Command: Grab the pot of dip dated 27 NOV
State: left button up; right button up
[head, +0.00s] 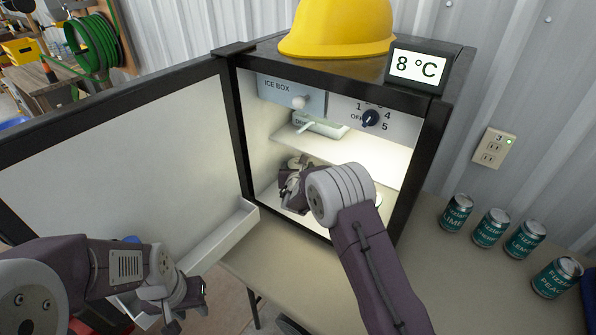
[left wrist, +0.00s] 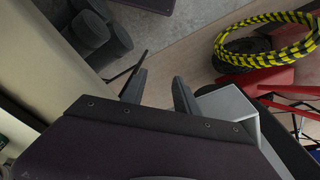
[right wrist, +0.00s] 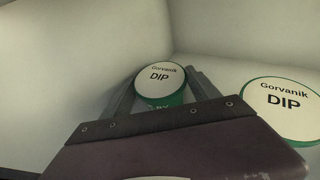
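In the right wrist view, one pot of dip (right wrist: 160,80), with a white "Gorvanik DIP" lid and green rim, stands between the fingers of my right gripper (right wrist: 163,92). I cannot tell whether the fingers press on it. A second, like pot (right wrist: 284,106) stands to the right, outside the fingers. Any date on either pot is hidden or unreadable. In the head view my right gripper (head: 290,188) is inside the open fridge (head: 408,170), low down, with the forearm covering much of the interior. My left gripper (head: 180,310) is open and empty, outside near the open door.
The fridge door (head: 110,160) stands open to the left. A yellow hard hat (head: 338,30) and an 8 °C display (head: 417,67) are on top. Several cans (head: 490,228) stand right of the fridge.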

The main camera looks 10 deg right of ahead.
aim_at(298, 166)
jog(key=c, duration=0.7)
jog(key=shift+r, duration=0.15)
jog(key=shift+c, duration=0.2)
notch_tip(298, 166, up, 4)
jog(key=shift+w+f+p, duration=0.1)
jog(key=shift+f+p, duration=0.1)
jog(key=shift+p, duration=0.15)
jog(key=s+a, duration=0.1)
jog(key=s, duration=0.5)
jog(key=s+a+b, duration=0.1)
jog(key=s, duration=0.5)
jog(key=s+a, duration=0.1)
jog(key=s, duration=0.4)
jog(key=shift+s+a+f, duration=0.2)
jog(key=shift+s+a, duration=0.1)
jog(key=shift+s, duration=0.1)
